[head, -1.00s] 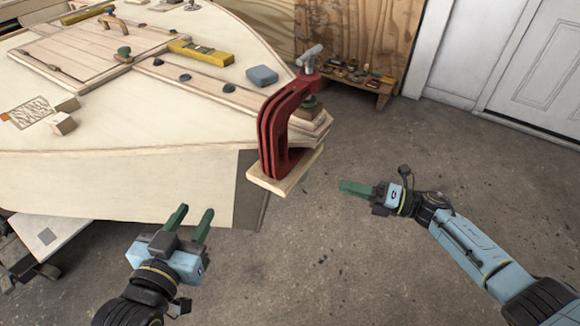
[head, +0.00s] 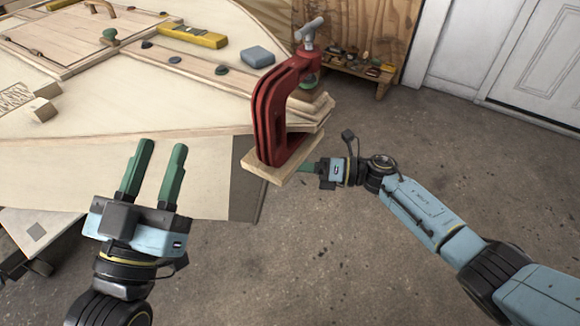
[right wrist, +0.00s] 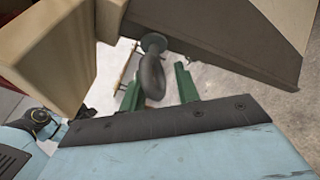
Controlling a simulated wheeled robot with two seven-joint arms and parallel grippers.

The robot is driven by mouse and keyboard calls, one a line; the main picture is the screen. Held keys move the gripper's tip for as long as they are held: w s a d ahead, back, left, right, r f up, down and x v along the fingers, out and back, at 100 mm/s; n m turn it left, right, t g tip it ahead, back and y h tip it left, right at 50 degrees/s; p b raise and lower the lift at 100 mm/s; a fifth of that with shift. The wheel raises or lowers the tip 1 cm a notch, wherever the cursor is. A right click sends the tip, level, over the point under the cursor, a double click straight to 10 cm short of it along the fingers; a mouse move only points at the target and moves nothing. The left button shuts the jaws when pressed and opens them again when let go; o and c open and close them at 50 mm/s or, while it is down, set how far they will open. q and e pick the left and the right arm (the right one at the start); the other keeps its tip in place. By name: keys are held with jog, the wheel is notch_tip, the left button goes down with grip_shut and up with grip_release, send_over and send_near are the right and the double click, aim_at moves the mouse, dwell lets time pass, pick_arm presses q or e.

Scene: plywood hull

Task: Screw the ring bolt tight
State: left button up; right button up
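The dark ring bolt (right wrist: 152,76) shows in the right wrist view, hanging below the timber hull's underside, its ring turned to the camera. My right gripper (right wrist: 158,88) is open, with one green finger on each side of the ring in that view. I see a gap on the right; whether the left finger touches is unclear. In the head view the right gripper (head: 308,167) is beside the wooden pad under the red clamp, its fingertips partly hidden, and the ring bolt is out of sight. My left gripper (head: 162,148) is open and empty in front of the hull's side.
The red clamp (head: 268,120) grips the hull's corner, with a wooden pad (head: 268,167) below it. On the hull deck (head: 120,100) lie a blue-grey block (head: 257,56) and a yellow level (head: 193,37). A low shelf (head: 350,72) stands behind. The floor at right is clear.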

jog(key=shift+w+a, duration=0.15)
jog(key=shift+a, duration=0.35)
pick_arm(q)
jog(key=shift+s+r, duration=0.1)
jog(key=shift+r, duration=0.15)
pick_arm(e)
grip_shut()
pick_arm(q)
jog(key=shift+s, duration=0.1)
pick_arm(e)
jog(key=shift+f, duration=0.15)
